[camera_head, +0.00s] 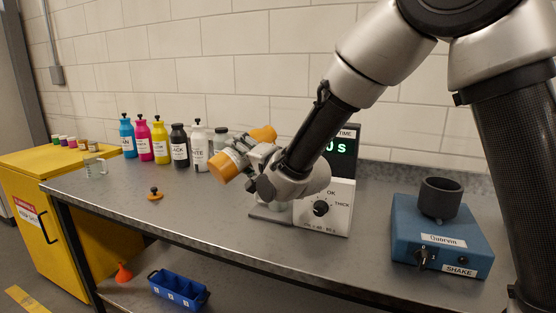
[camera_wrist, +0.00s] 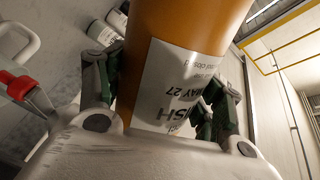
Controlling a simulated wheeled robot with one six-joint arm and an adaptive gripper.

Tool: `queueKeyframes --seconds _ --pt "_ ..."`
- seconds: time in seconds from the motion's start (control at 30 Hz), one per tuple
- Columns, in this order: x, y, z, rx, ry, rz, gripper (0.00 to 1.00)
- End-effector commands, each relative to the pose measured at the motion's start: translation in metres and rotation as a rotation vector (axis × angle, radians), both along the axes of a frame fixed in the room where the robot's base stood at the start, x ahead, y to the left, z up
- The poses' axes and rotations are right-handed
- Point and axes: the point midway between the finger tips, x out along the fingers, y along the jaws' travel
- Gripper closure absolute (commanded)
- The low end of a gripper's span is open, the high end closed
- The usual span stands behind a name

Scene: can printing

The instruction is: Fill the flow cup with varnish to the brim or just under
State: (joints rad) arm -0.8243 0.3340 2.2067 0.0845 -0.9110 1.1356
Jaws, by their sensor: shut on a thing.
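My gripper (camera_head: 240,160) is shut on an orange varnish bottle (camera_head: 225,166), which is held tipped well over above the bench, left of the timer. In the wrist view the bottle (camera_wrist: 190,30) lies between both fingers, its white label reading partly "...ISH" and "MAY 27". Varnish flow cannot be made out. The flow cup cannot be made out in the head view; my gripper and wrist cover the area over the grey base plate (camera_head: 268,216). A red-and-grey part (camera_wrist: 20,88) shows at the left of the wrist view; I cannot tell what it is.
The timer box (camera_head: 325,208) stands close right of my gripper. Several ink bottles (camera_head: 160,144) line the wall. An orange cap with a black knob (camera_head: 155,194) and a clear beaker (camera_head: 95,166) sit left. A blue shaker (camera_head: 440,235) stands right. The front left bench is clear.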

Motion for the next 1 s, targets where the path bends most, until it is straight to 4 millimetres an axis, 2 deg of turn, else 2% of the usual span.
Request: queueKeyframes --seconds 1.0 --pt "-0.0004 0.001 0.0067 0.033 0.026 0.0 0.87"
